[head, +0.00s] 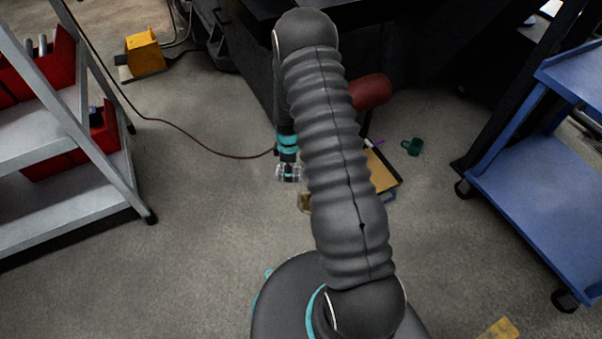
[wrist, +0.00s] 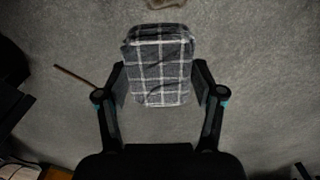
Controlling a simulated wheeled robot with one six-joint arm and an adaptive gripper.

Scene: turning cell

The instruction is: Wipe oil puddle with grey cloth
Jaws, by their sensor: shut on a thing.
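The grey cloth (wrist: 160,70) is folded, with a white check pattern, and sits between the two fingers in the wrist view. My gripper (wrist: 160,84) is shut on it, one finger against each side. In the head view my gripper (head: 288,172) points down over the bare floor, left of my arm, and the cloth shows as a small pale checked patch there. A small brownish patch (head: 304,202) lies on the floor just below it, partly hidden by my arm; I cannot tell surely whether it is the oil puddle.
A brown cable (head: 190,135) runs across the floor towards my gripper from the left. A yellow box (head: 144,54), a green mug (head: 412,146) and a tan board (head: 380,172) lie on the floor. A grey shelf (head: 60,215) stands left, a blue cart (head: 540,190) right.

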